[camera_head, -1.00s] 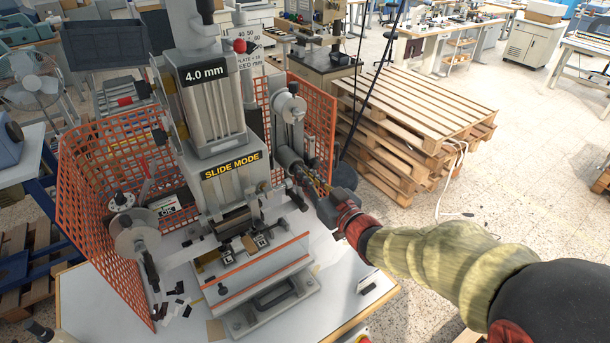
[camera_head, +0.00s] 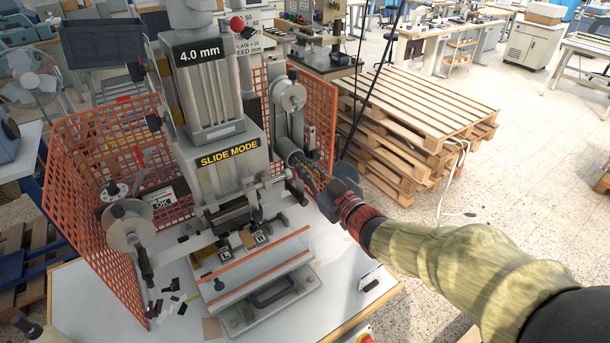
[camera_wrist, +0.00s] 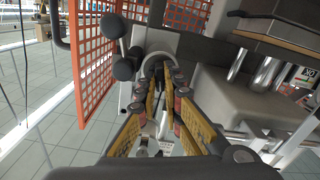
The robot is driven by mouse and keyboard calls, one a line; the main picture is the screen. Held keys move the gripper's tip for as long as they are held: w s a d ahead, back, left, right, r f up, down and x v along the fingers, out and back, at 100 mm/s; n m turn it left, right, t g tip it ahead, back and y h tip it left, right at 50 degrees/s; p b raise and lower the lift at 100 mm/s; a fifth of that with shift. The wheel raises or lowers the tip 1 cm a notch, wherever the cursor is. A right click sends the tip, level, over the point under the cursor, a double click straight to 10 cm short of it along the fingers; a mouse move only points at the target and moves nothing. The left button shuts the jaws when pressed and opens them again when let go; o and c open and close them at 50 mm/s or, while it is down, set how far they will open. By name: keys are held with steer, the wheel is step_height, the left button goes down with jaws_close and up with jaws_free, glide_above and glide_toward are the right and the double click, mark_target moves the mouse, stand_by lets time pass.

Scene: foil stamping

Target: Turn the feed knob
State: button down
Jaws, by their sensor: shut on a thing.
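The foil stamping machine (camera_head: 235,185) stands on a light table, with labels reading "4.0 mm" and "SLIDE MODE". My gripper (camera_head: 312,172) reaches in from the right to the grey cylindrical part (camera_head: 288,149) on the machine's right side. In the wrist view, my gripper's yellow-padded fingers (camera_wrist: 164,78) are shut around the end of a grey rounded part (camera_wrist: 157,44), which appears to be the feed knob. The fingers hide most of the gripped part, and I cannot see its angle.
Orange mesh guards (camera_head: 320,115) stand close behind the gripper and at the machine's left (camera_head: 90,165). A lever with dark ball ends (camera_wrist: 124,68) is just left of the fingers in the wrist view. Stacked pallets (camera_head: 420,105) stand behind my arm.

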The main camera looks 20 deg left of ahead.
steer(key=n+b, duration=0.5)
steer(key=b, duration=0.1)
steer(key=n+b, duration=0.5)
steer(key=b, duration=0.2)
steer(key=shift+s+f+n, duration=0.1)
steer(key=shift+f+n, duration=0.1)
steer(key=shift+n, duration=0.1)
steer(key=shift+a+b, duration=0.1)
steer(key=shift+b, duration=0.25)
steer(key=c, duration=1.9)
jaws_free()
steer(key=shift+r, duration=0.1)
steer(key=v, duration=1.2)
